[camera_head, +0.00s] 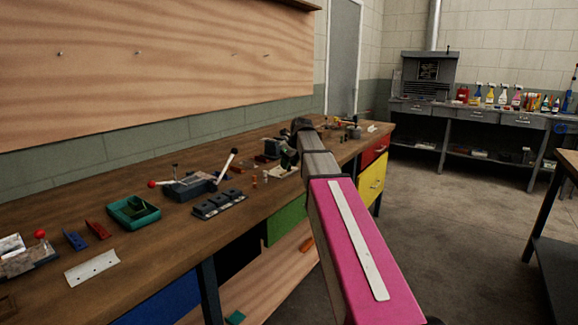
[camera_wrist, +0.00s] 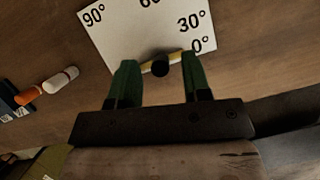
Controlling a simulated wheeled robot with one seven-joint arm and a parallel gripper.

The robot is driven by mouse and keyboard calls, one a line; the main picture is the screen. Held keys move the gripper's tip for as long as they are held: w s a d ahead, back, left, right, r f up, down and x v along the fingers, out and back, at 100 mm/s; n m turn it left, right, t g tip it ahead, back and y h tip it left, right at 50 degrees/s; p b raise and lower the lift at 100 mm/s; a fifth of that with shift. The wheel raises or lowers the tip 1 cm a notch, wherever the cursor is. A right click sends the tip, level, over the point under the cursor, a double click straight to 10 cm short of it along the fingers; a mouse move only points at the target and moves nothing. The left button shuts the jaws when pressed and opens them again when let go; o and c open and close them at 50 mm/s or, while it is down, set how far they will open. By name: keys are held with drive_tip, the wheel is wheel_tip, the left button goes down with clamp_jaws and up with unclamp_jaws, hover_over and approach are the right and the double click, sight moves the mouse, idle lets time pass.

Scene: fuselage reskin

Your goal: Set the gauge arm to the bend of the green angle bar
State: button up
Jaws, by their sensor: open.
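The gauge is a white plate (camera_wrist: 125,35) marked 90°, 60°, 30° and 0° in the wrist view. I cannot tell the height of the fingertips over the plate. In the head view my gripper (camera_head: 290,158) is over the bench, partly behind my arm. I cannot make out the green angle bar in either view.
On the wooden bench (camera_head: 150,245) stand a clamp tool with a lever (camera_head: 228,165), a dark block with sockets (camera_head: 219,204) and a teal tray (camera_head: 134,211). An orange peg (camera_wrist: 27,95) and a white peg (camera_wrist: 60,80) are left of the gauge.

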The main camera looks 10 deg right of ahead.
drive_tip(key=shift+w+a+f, duration=0.1)
drive_tip(key=shift+w+f, duration=0.05)
drive_tip(key=shift+f, duration=0.3)
clamp_jaws()
drive_tip(key=shift+w, duration=0.1)
drive_tip(key=n, duration=0.2)
drive_tip(key=shift+w+a+n+g+y, duration=0.3)
drive_tip(key=shift+w+a+y, duration=0.05)
drive_tip(key=shift+a+y, duration=0.05)
drive_tip(key=shift+w+a+n+g+y, duration=0.2)
drive_tip(key=shift+a+n+g, duration=0.1)
drive_tip(key=shift+n, duration=0.5)
drive_tip(key=shift+w+a+n+g+y, duration=0.1)
drive_tip(key=shift+a+n+g+y, duration=0.15)
drive_tip(key=shift+n, duration=0.55)
drive_tip(key=shift+a, duration=0.1)
